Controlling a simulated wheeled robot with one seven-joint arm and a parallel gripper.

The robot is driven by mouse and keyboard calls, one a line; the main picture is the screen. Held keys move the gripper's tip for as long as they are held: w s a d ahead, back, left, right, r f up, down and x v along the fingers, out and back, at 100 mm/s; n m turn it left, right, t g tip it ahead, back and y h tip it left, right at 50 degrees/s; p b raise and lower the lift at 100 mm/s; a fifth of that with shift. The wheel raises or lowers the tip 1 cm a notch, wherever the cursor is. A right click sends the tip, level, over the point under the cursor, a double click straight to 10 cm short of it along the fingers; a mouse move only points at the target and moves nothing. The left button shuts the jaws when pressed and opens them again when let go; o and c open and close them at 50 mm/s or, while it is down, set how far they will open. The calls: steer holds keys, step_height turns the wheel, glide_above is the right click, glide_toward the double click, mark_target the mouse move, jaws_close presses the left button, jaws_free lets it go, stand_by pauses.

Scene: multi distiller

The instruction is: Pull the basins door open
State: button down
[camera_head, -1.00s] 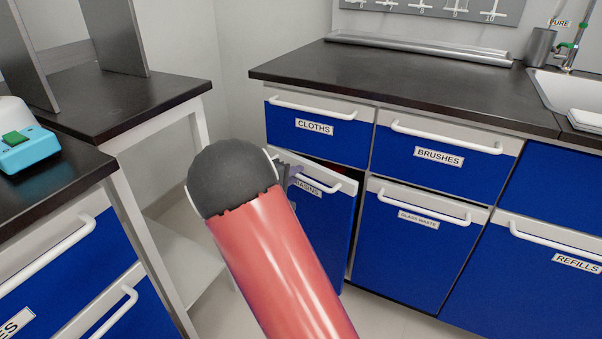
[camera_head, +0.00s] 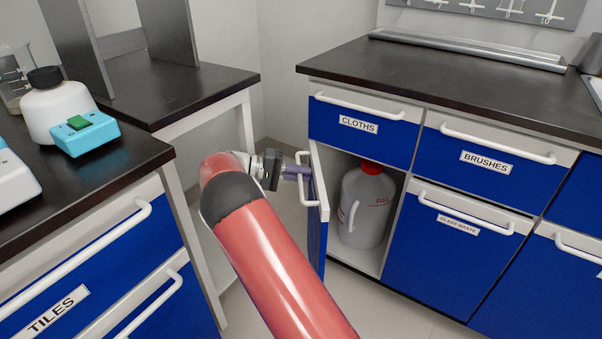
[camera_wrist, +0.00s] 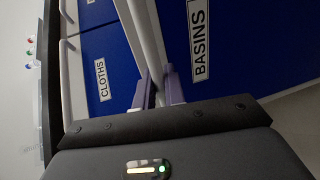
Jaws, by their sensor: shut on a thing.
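The basins door (camera_head: 318,228) stands swung out from its cabinet in the head view, roughly edge-on to me. Its blue face with the BASINS label shows in the wrist view (camera_wrist: 230,50). A white bar handle (camera_head: 304,186) is on the door. My gripper (camera_head: 292,173) is at the handle, with its fingers (camera_wrist: 158,90) shut on it. The exact grip point is partly hidden by the fingers. Inside the open cabinet is a grey jug (camera_head: 366,205) with a red cap.
The CLOTHS drawer (camera_head: 360,128) above is shut, as are the BRUSHES drawer (camera_head: 490,165) and GLASS WASTE door (camera_head: 450,255) to the right. A side bench (camera_head: 190,95) and TILES drawers (camera_head: 90,270) stand close on the left of my arm. Some floor shows below the door.

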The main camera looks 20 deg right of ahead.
steer(key=shift+w+a+f, duration=0.1)
steer(key=shift+a, duration=0.05)
stand_by(0.3)
steer(key=c, duration=1.6)
jaws_free()
steer(key=shift+o, duration=0.2)
steer(key=shift+a, duration=0.1)
steer(key=v, duration=0.7)
steer(key=shift+w+a, duration=0.2)
steer(key=shift+a, duration=0.1)
